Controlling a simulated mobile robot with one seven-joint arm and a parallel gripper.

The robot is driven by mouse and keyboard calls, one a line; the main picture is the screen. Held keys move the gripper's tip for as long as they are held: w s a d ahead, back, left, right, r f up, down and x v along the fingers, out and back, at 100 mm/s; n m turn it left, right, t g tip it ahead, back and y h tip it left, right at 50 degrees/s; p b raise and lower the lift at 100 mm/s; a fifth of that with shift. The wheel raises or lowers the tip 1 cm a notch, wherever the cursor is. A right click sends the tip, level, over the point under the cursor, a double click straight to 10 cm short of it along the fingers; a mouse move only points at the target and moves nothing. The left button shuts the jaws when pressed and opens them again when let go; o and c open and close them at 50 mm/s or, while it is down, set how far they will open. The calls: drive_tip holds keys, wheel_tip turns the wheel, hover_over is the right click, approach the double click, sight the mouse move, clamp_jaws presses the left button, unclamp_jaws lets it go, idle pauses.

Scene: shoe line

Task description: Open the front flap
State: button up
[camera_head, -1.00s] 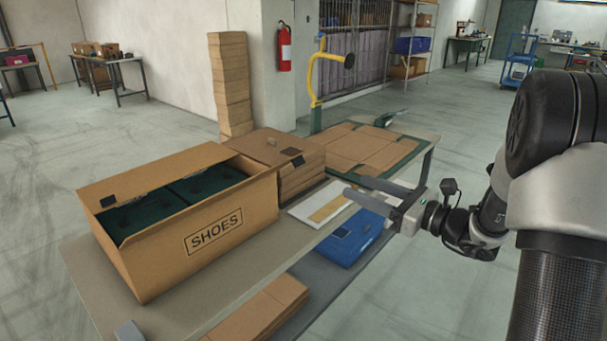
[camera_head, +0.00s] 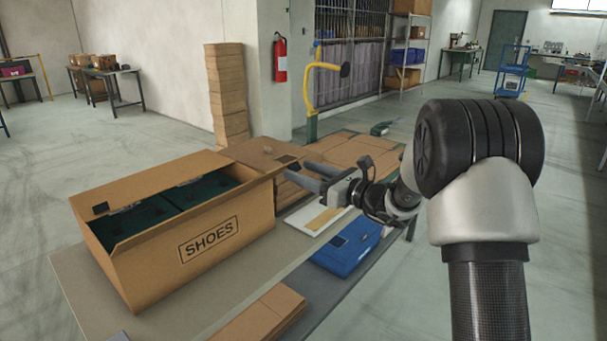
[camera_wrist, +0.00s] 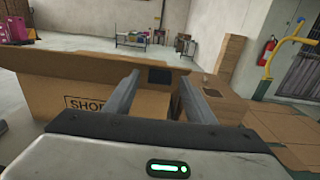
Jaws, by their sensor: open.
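A brown open-topped carton marked SHOES (camera_head: 206,245) stands on the table, with dark green contents (camera_head: 160,207) inside. Its front flap (camera_head: 215,206) shows as a thin strip along the top of the printed side; its exact angle is hard to tell. The far flap (camera_head: 150,180) stands up. My gripper (camera_head: 292,172) is open and empty, level with the carton's top near its right end. In the wrist view my gripper (camera_wrist: 159,77) has its fingers apart before the carton (camera_wrist: 55,100). A dark patch on cardboard (camera_wrist: 160,76) shows between them; contact cannot be told.
A white sheet (camera_head: 305,222) and a blue bin (camera_head: 345,247) are below my gripper. A tall carton stack (camera_head: 226,95) and yellow post (camera_head: 312,85) stand behind.

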drive_tip(key=shift+w+a, duration=0.15)
drive_tip(key=shift+a, duration=0.05)
clamp_jaws()
drive_tip(key=shift+r+p, duration=0.25)
drive_tip(key=shift+p, duration=0.05)
drive_tip(key=a+r+h+p, duration=0.1)
drive_tip(key=p, duration=0.3)
drive_tip(key=w+a+r+g+h+p, duration=0.1)
drive_tip(key=r+p, duration=0.1)
drive_tip(key=p, duration=0.1)
drive_tip(key=w+a+r+g+p, duration=0.1)
drive_tip(key=r+p, duration=0.1)
drive_tip(key=p, duration=0.2)
drive_tip(key=shift+w+h+p, duration=0.1)
drive_tip(key=shift+h+p, duration=0.2)
drive_tip(key=shift+h, duration=0.1)
drive_tip(key=shift+w+a+r+g+h+p, duration=0.35)
drive_tip(key=shift+a+r+p, duration=0.1)
drive_tip(key=shift+p, duration=0.65)
drive_tip(key=shift+w+a+r, duration=0.3)
drive_tip(key=shift+w+a, duration=0.2)
drive_tip(key=shift+a, duration=0.1)
